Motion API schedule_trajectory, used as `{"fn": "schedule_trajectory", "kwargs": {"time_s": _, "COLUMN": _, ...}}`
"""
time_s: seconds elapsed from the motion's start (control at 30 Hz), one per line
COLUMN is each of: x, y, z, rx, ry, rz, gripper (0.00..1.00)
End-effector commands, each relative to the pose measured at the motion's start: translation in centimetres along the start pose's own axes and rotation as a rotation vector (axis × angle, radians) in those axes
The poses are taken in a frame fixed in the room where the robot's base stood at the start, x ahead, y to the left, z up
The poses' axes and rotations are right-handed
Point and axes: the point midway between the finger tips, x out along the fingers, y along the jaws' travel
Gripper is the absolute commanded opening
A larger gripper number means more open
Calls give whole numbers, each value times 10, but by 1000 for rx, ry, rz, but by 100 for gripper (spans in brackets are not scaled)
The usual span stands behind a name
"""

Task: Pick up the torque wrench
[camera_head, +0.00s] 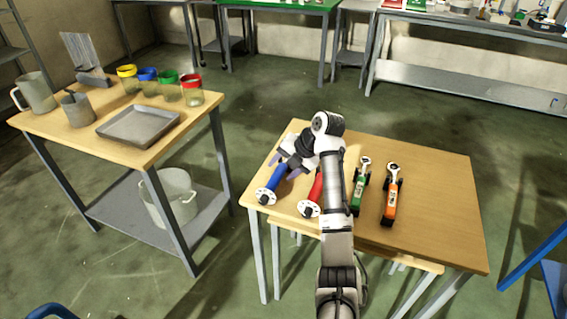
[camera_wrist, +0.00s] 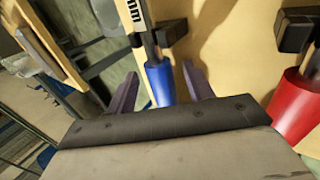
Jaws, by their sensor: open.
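Several long-handled tools lie on the wooden table. A blue-handled tool (camera_head: 276,177) with a white disc end lies at the left, and a red-handled tool (camera_head: 316,189) is beside it. A green tool (camera_head: 357,199) and an orange tool (camera_head: 390,204) with ratchet-like heads lie to the right; I cannot tell for certain which is the torque wrench. My gripper (camera_head: 291,165) is open above the blue-handled tool. In the wrist view the blue handle (camera_wrist: 160,84) appears between the purple fingers (camera_wrist: 160,88); contact is not visible. The red handle (camera_wrist: 297,105) is at right.
The wooden table (camera_head: 440,205) is clear at its right side. Dark support blocks (camera_wrist: 293,30) stand near the tools. Another table (camera_head: 75,139) at left holds a metal tray (camera_head: 138,124), jars and a jug. My arm partly covers the middle of the tool table.

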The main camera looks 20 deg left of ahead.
Motion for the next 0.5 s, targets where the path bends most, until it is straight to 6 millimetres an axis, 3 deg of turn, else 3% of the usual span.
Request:
{"fn": "schedule_trajectory", "kwargs": {"time_s": 0.27, "x": 4, "y": 0, "z": 0, "rx": 0, "ry": -1, "rz": 0, "gripper": 52}}
{"fn": "schedule_trajectory", "kwargs": {"time_s": 0.5, "x": 4, "y": 0, "z": 0, "rx": 0, "ry": -1, "rz": 0, "gripper": 21}}
